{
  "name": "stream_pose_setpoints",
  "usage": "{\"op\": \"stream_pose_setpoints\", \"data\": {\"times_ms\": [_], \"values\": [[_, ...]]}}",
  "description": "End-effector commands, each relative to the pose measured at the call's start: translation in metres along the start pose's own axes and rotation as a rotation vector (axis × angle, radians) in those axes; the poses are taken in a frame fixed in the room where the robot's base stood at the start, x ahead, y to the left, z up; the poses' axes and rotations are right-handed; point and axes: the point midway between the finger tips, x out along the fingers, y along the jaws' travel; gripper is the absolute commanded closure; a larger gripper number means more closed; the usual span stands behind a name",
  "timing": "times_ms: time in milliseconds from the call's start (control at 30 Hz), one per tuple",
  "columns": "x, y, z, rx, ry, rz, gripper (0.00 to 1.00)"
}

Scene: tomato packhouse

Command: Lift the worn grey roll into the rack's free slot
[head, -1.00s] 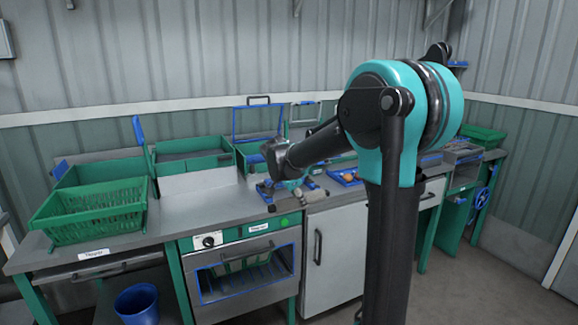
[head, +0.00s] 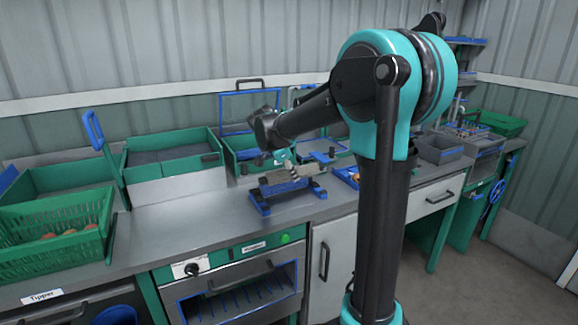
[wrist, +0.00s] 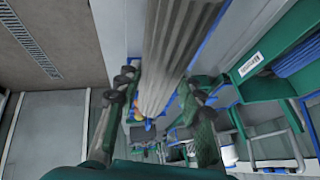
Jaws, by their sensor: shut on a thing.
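The worn grey roll (wrist: 178,50) is long and ribbed. In the wrist view it runs from the top edge down between the two fingers of my gripper (wrist: 155,128), which is shut on it. In the head view my gripper (head: 284,162) holds the roll (head: 288,174) over a blue stand (head: 262,208) on the steel counter. This stand looks like the rack. The roll lies roughly level along it. I cannot tell whether the roll touches the stand, and the slot itself is hidden.
A green crate with tomatoes (head: 58,238) stands at the left, and green bins (head: 172,160) stand behind. A blue framed screen (head: 248,108) rises behind the stand. Grey trays (head: 440,148) lie to the right. The front counter (head: 190,222) is clear.

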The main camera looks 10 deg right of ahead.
Motion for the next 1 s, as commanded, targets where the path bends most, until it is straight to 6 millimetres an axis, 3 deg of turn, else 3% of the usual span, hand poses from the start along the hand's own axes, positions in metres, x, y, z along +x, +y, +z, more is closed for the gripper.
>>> {"op": "stream_pose_setpoints", "data": {"times_ms": [1000], "values": [[0.063,0.019,0.034,0.000,0.000,0.000,0.97]]}}
